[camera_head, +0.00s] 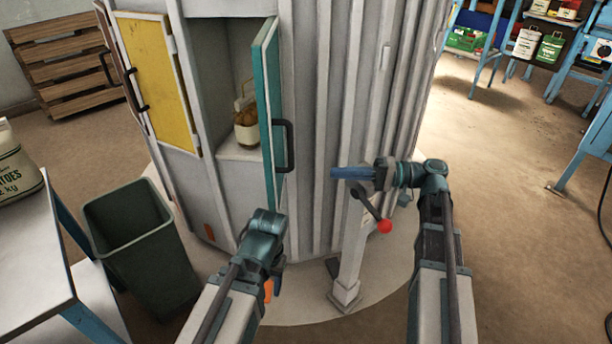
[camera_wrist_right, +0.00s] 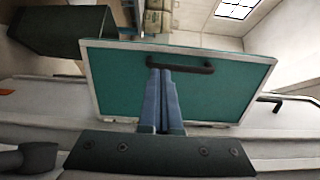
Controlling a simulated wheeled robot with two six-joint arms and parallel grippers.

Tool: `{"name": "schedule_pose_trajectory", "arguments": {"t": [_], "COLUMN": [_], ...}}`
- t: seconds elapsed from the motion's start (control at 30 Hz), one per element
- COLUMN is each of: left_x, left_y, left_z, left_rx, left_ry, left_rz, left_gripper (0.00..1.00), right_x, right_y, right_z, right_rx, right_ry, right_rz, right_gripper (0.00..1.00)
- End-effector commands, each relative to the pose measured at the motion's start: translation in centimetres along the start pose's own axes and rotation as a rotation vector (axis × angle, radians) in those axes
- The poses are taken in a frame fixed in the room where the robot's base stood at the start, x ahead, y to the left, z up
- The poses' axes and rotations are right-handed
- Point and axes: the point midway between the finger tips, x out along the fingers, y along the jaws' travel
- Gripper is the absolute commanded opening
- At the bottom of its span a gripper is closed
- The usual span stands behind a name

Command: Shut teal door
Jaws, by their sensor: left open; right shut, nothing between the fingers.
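The teal door (camera_head: 269,100) stands open, swung out from a compartment in the grey ribbed cabinet (camera_head: 340,60). Its black handle (camera_head: 287,147) is on the side facing right. The right wrist view shows the teal door's face (camera_wrist_right: 120,85) and handle (camera_wrist_right: 185,68). My right gripper (camera_head: 334,173) is shut and empty, right of the door, with a gap between its fingertips and the handle in the head view. In the wrist view its fingertips (camera_wrist_right: 160,72) overlap the handle's left end. My left gripper (camera_head: 274,283) is open, low in front of the cabinet; its fingers are mostly hidden.
The open compartment holds a small container of brown goods (camera_head: 246,127). A yellow door (camera_head: 155,75) is left of it. A dark green bin (camera_head: 140,245) and a table (camera_head: 30,250) stand at left. A red-knobbed lever (camera_head: 384,226) sits just below my right gripper.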

Motion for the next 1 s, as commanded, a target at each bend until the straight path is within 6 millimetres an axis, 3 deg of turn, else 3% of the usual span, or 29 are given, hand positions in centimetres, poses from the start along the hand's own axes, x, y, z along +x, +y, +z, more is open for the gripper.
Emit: {"name": "schedule_pose_trajectory", "arguments": {"t": [0.6, 0.8, 1.0], "left_x": [0.0, 0.0, 0.0], "left_y": [0.0, 0.0, 0.0], "left_z": [0.0, 0.0, 0.0], "left_rx": [0.0, 0.0, 0.0], "left_ry": [0.0, 0.0, 0.0], "left_rz": [0.0, 0.0, 0.0], "left_gripper": [0.55, 0.55, 0.55], "right_x": [11.2, 13.1, 13.6], "right_y": [0.1, 0.1, 0.1], "right_z": [0.1, 0.1, 0.0], "right_rx": [0.001, 0.001, 0.001], "right_ry": [-0.004, -0.002, -0.001], "right_rz": [0.002, 0.002, 0.002], "right_gripper": [0.0, 0.0, 0.0]}}
